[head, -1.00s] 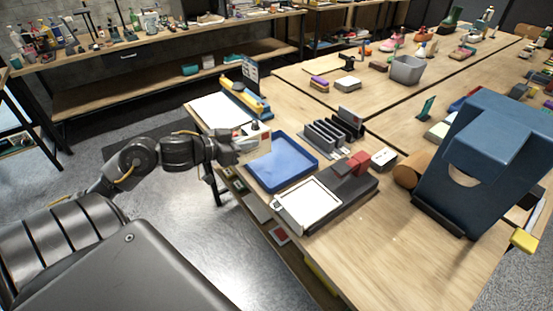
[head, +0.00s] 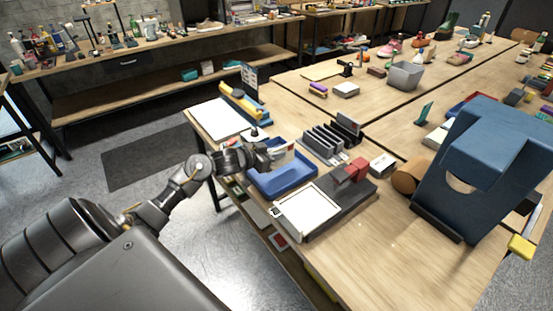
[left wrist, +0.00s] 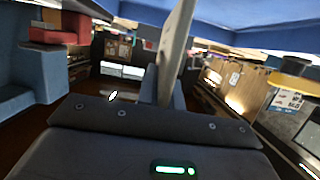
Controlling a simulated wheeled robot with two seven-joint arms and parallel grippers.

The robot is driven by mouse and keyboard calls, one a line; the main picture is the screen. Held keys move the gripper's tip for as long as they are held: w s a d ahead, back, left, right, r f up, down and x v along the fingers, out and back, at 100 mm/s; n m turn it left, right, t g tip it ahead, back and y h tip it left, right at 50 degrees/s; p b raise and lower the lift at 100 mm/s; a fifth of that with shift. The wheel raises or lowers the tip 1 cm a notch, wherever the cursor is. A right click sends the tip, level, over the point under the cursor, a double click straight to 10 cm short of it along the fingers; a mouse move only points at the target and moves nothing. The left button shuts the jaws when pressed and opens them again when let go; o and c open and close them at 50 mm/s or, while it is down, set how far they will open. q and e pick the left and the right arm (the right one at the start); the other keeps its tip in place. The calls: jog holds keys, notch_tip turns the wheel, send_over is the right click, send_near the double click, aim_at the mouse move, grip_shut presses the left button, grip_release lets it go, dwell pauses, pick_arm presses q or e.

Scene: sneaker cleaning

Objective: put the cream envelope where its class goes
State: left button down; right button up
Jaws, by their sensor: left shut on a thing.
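My left gripper (head: 270,153) is shut on a pale envelope (head: 284,153), which I take to be the cream one. It is held upright above the far part of the blue tray (head: 292,187). In the left wrist view the envelope (left wrist: 175,50) shows nearly edge-on, rising from between the fingers, which are partly hidden. A dark sorter with several upright slots (head: 322,146) stands just right of the envelope, apart from it. My right gripper is not in view.
A small white box (head: 382,165) and a large blue stand (head: 490,150) are to the right. A white sheet (head: 220,119) lies at the far left. The right front tabletop is clear.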

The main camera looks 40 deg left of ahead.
pick_arm(q)
notch_tip(320, 180, down, 2)
jog(key=shift+f, duration=0.2)
jog(key=shift+f, duration=0.1)
jog(key=shift+f, duration=0.15)
jog(key=c, duration=1.6)
grip_release()
jog(key=shift+o, duration=0.2)
